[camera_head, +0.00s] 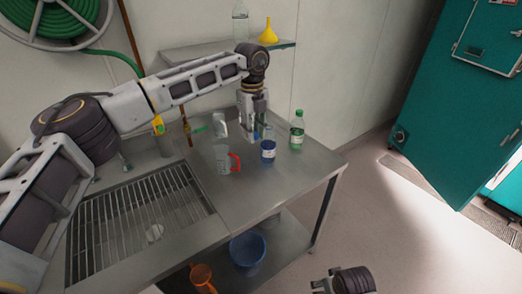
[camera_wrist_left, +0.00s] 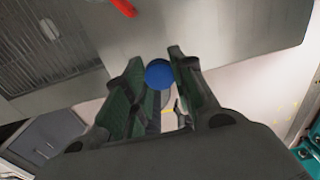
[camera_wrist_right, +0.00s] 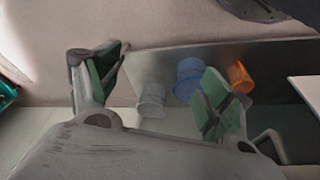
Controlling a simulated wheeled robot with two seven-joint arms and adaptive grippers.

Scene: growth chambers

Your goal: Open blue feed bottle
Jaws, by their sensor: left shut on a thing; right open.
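The blue feed bottle (camera_head: 268,152), clear with blue liquid and a pale label, stands upright on the steel bench near its right end. My left gripper (camera_head: 252,128) points down at the bottle's top, just left of it. In the left wrist view a round blue cap (camera_wrist_left: 159,74) sits between the fingertips of my left gripper (camera_wrist_left: 155,82), which is shut on it. I cannot tell whether the cap is still seated on the bottle; its neck is partly hidden. My right gripper (camera_wrist_right: 160,85) is open and empty, low in front of the bench.
A green bottle (camera_head: 297,132) stands close to the right. A jug with a red handle (camera_head: 224,160) stands left. A sink grating (camera_head: 135,225) fills the bench's left. A blue bucket (camera_head: 247,250) and orange jug (camera_head: 202,278) are below. A shelf holds a yellow funnel (camera_head: 268,36).

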